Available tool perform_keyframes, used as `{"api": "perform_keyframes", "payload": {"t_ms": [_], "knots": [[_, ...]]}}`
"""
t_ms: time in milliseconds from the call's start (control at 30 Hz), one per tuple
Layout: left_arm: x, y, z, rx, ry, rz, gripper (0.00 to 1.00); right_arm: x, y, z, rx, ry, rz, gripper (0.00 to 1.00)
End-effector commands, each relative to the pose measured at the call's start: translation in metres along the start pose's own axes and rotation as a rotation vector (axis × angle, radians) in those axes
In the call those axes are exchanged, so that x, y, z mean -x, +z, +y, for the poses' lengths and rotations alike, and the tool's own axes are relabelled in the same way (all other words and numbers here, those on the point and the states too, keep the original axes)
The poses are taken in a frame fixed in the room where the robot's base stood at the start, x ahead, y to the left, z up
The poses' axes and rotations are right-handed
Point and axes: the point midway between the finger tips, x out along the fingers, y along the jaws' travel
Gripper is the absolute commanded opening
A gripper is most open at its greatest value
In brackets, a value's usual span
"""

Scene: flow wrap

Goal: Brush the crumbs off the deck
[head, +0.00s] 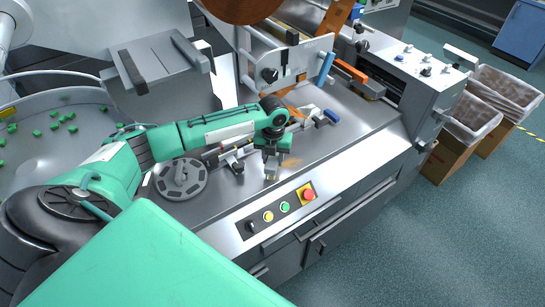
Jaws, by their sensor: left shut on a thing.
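The deck (352,137) is the bare steel top of the wrapping machine. A brownish patch of crumbs (291,162) lies on it near the front edge. My left gripper (271,168) points down at the deck just left of the crumbs. It is shut on a small brush (270,178), of which only a little tan tip shows below the fingers. Whether the tip touches the deck is hard to tell. My right gripper is not in view.
A grey round disc (181,179) sits left of the gripper. A control panel with a red button (308,195) is on the sloping front. A blue-ended part (332,116) stands behind the crumbs. A bowl with green pieces (40,150) is at left. Lined bins (470,120) stand right.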

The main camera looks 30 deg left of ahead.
Motion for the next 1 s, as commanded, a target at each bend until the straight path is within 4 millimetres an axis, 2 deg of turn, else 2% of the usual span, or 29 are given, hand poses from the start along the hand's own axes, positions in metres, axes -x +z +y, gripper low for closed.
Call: {"api": "perform_keyframes", "payload": {"t_ms": [500,1000], "knots": [[0.0003,-0.0002,-0.0004,-0.001,0.000,0.000,0.18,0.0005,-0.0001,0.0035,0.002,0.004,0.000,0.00],[-0.0089,-0.0003,-0.0005,-0.001,0.000,0.000,0.18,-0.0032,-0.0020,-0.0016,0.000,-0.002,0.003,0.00]]}}
